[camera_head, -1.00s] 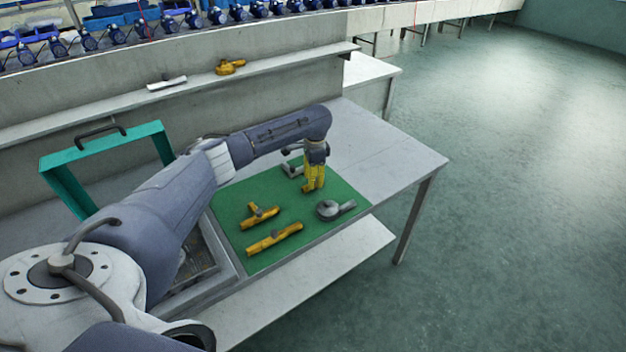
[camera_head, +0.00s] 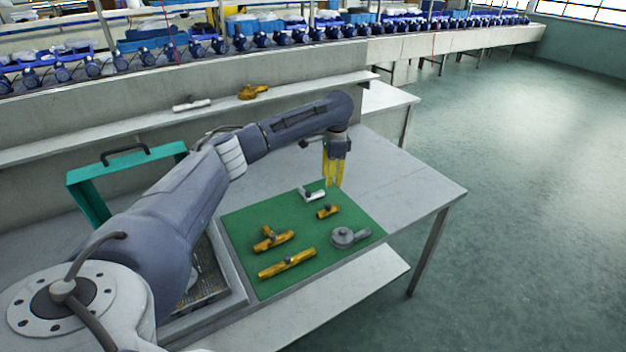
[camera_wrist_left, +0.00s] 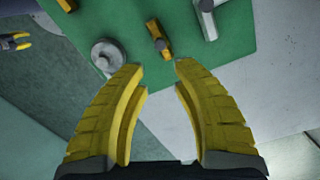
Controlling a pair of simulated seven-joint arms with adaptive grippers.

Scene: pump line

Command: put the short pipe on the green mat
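The short pipe (camera_head: 327,211) is a short yellow piece with a dark fitting. In the left wrist view the short pipe (camera_wrist_left: 158,38) lies beyond the fingertips, touching neither finger. My left gripper (camera_head: 334,184) is above the mat's far right edge, fingers pointing down, apart from the pipe. In the left wrist view my left gripper (camera_wrist_left: 160,70) is open and empty. My right gripper (camera_wrist_left: 20,42) shows small at that view's left edge, its yellow fingers apart.
A teal frame (camera_head: 90,205) and a grey tray (camera_head: 236,290) stand left. The table's right side (camera_head: 420,190) is clear.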

